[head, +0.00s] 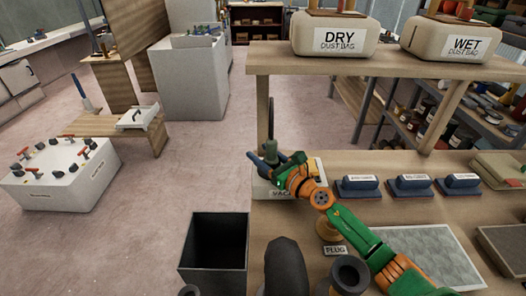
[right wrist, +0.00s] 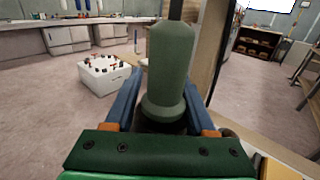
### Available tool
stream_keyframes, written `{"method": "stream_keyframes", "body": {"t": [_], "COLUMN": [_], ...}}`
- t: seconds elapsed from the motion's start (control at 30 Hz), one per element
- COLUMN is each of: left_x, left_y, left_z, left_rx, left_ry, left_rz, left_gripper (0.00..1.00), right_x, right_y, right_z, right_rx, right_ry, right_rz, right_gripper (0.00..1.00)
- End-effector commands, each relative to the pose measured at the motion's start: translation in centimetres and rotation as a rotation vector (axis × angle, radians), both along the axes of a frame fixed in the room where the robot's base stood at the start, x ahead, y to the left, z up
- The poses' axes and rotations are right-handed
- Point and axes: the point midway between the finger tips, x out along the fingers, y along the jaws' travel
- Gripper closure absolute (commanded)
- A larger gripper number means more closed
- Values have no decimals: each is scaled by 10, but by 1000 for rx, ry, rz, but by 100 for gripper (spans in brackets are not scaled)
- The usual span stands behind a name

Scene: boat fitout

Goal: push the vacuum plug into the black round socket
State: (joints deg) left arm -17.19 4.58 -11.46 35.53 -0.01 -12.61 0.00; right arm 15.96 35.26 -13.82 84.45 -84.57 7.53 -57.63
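The vacuum plug is a dark green, bottle-shaped body with a dark cord rising from its top; it fills the middle of the right wrist view (right wrist: 170,65) and shows small in the head view (head: 294,160). My right gripper (head: 270,158) has its blue fingers on both sides of the plug's lower part, shut on it. The plug looks upright above a pale box (head: 262,190) with a partly covered label starting "VAC". The black round socket cannot be made out; gripper and plug cover that spot, so I cannot tell whether they touch. My left gripper is not in view.
A wooden shelf post (head: 264,108) stands close behind the gripper, under a shelf with dust bags (head: 336,38). Blue-based sanding blocks (head: 357,187) lie to the right. An open dark bin (head: 216,248) stands at the bench's left edge. Dark round shapes fill the bottom edge.

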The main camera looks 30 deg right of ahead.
Motion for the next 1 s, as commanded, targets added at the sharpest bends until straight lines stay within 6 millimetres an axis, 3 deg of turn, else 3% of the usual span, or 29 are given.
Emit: {"method": "stream_keyframes", "body": {"t": [0.03, 0.1, 0.53, 1.0], "left_x": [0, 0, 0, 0], "left_y": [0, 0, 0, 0], "left_z": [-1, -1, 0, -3], "left_rx": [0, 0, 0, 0], "left_ry": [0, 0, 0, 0], "left_rz": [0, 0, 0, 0], "left_gripper": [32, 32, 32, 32], "right_x": [0, 0, -3, -64], "right_y": [0, 0, -4, -18], "right_z": [-4, -3, 1, -1], "right_rx": [1, 2, 2, 2], "right_ry": [7, 6, -3, -1], "right_rz": [1, -1, -7, -5], "right_gripper": [30, 19, 19, 19]}}
